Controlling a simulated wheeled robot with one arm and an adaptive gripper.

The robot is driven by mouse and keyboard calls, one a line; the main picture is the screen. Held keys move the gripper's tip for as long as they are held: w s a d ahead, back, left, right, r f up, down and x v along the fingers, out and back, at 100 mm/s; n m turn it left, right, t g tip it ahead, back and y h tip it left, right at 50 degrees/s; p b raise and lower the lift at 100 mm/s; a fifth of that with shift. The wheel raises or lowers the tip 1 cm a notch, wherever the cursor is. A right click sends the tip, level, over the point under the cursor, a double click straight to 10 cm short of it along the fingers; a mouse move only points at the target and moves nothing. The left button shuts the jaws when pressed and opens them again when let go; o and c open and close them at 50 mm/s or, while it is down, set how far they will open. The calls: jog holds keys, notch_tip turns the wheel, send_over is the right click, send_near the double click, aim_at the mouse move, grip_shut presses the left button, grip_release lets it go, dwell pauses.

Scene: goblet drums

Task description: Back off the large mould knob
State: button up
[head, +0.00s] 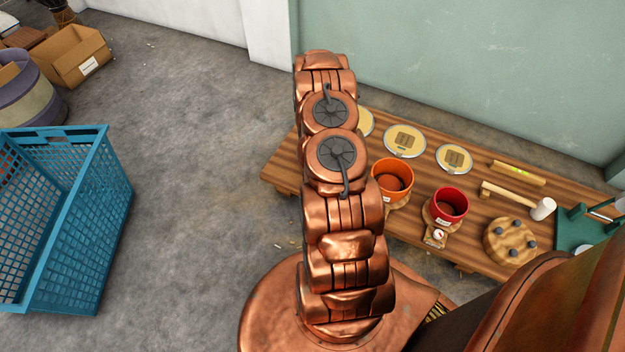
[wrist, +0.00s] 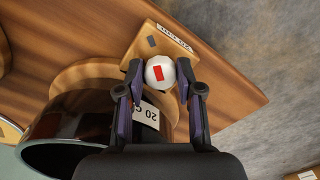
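In the wrist view, a round white knob (wrist: 160,72) with a red mark sits between the two fingers of my gripper (wrist: 160,80). The fingers appear to press on it from both sides. Beside it is a dark, wide-mouthed mould (wrist: 75,130) with a pale label that reads "20" and a partly hidden letter. In the head view my arm covers the gripper and this mould. An orange mould (head: 380,168) and a red mould (head: 436,203) stand to the right, the red one with a small white-and-red knob in front.
The moulds stand on a low wooden platform (head: 285,165). It also holds round pale discs (head: 404,155), a mallet (head: 515,198) and a wooden block with dark pegs (head: 497,262). A blue crate (head: 112,200) and a cardboard box (head: 90,70) are at left.

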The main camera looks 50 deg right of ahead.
jog(key=shift+o, duration=0.6)
notch_tip(320, 180, up, 12)
dwell(0.6)
dwell(0.5)
